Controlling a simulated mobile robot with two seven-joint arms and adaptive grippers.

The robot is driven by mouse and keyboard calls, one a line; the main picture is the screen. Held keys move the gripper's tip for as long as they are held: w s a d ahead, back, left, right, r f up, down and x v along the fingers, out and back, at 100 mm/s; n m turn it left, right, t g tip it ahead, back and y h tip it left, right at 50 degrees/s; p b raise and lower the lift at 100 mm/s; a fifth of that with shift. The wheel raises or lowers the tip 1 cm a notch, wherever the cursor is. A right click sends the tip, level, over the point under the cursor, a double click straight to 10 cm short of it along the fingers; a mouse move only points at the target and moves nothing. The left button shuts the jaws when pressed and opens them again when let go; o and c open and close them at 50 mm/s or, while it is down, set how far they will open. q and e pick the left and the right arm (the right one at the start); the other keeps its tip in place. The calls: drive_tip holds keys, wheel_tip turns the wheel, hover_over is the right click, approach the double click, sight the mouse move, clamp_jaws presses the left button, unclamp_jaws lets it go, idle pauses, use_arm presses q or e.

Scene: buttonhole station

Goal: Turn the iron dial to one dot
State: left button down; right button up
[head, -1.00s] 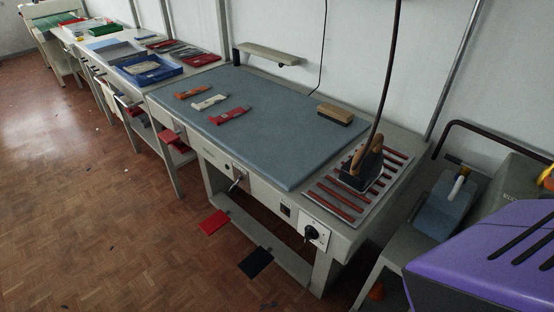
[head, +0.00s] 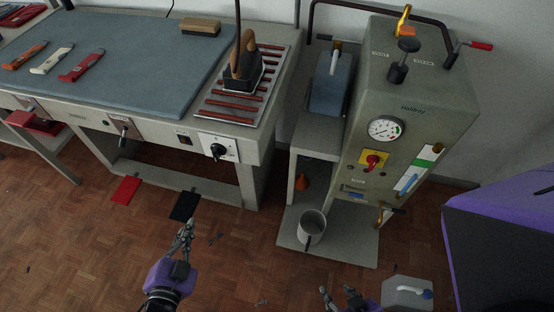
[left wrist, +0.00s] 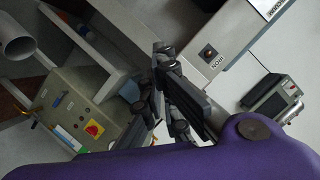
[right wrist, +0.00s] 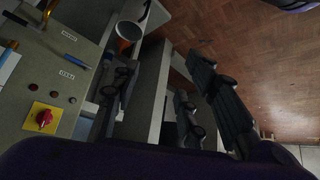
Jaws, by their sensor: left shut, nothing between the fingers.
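The iron dial (head: 218,151) is a black knob on a white plate on the front of the ironing table, right of a small switch. Its dot marks are too small to read. The iron (head: 243,70) stands on a slatted rest above it. My left gripper (head: 188,224) is shut and empty, in front of and below the dial, apart from it. In the left wrist view its fingers (left wrist: 172,85) are together, near a panel marked IRON (left wrist: 208,55). My right gripper (head: 338,292) is open and empty, low in the head view; its fingers also show apart in the right wrist view (right wrist: 165,95).
The boiler (head: 400,110) with a gauge and red knob stands right of the table. A red pedal (head: 126,190) and a black pedal (head: 185,206) lie below the table. Open floor lies in front.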

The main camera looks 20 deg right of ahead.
sight(217, 152)
use_arm(q)
drive_tip(key=w+d+r+m+g+h, duration=0.25)
drive_tip(key=w+d+m+h, duration=0.25)
drive_tip(key=d+m, duration=0.35)
drive_tip(key=w+d+r+m+g+h, duration=0.1)
drive_tip(key=w+d+r+m+h, duration=0.35)
drive_tip(key=d+m, duration=0.4)
drive_tip(key=w+a, duration=0.1)
drive_tip(key=w+a+f, duration=0.1)
drive_tip(key=shift+w+a+t+y, duration=0.25)
drive_tip(key=shift+w+a+y, duration=0.1)
use_arm(e)
drive_tip(key=shift+w+d+r, duration=0.1)
drive_tip(key=shift+w+r, duration=0.05)
drive_tip(key=shift+w, duration=0.3)
drive_tip(key=shift+w+d+r, duration=0.1)
drive_tip(key=shift+w+r, duration=0.05)
drive_tip(key=shift+w, duration=0.25)
use_arm(q)
drive_tip(key=shift+r+n, duration=0.2)
drive_tip(key=shift+n, duration=0.6)
use_arm(e)
drive_tip(key=shift+s+f, duration=0.2)
drive_tip(key=shift+f, duration=0.1)
